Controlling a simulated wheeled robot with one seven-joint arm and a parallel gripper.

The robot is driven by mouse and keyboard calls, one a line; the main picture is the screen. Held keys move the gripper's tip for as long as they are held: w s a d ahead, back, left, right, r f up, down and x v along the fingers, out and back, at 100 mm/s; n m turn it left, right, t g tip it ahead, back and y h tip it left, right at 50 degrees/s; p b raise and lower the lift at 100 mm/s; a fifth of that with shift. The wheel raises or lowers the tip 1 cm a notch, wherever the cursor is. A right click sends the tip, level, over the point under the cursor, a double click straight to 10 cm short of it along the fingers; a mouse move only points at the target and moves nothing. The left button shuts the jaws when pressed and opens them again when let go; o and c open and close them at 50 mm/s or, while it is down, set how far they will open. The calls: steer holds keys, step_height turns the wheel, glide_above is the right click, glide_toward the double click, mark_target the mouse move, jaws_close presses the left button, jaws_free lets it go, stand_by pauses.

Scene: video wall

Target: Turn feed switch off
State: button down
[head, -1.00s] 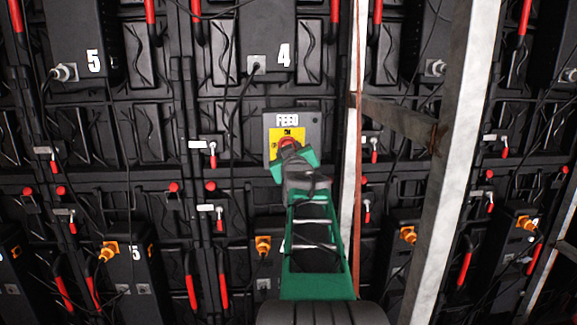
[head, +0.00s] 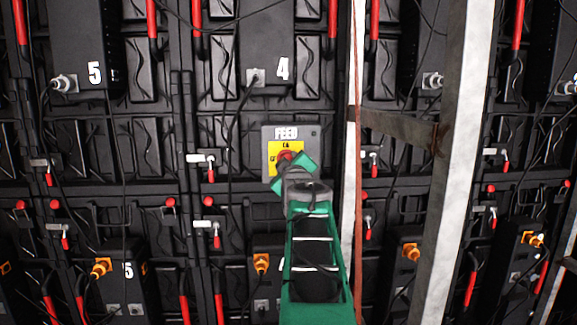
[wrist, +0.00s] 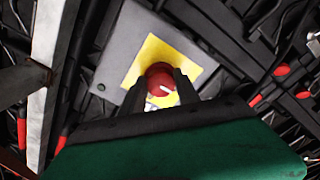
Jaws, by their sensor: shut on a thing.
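The feed switch is a red round knob (wrist: 160,80) on a yellow plate (head: 285,148), set on a grey box (head: 309,150) labelled FEED. My gripper (wrist: 163,90) is in front of the box, its two dark fingers on either side of the red knob and shut on it. In the head view my gripper (head: 288,163) covers the lower part of the yellow plate and most of the knob.
A pale metal post (head: 455,150) stands to the right, joined by a rusty crossbar (head: 400,127) to a thin white upright (head: 352,130) close beside the box. Black panels with red handles fill the wall. A black cable (head: 240,115) hangs left of the box.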

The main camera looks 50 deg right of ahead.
steer(key=shift+r, duration=0.1)
steer(key=c, duration=0.9)
jaws_free()
steer(key=v, duration=0.7)
steer(key=shift+s+a, duration=0.25)
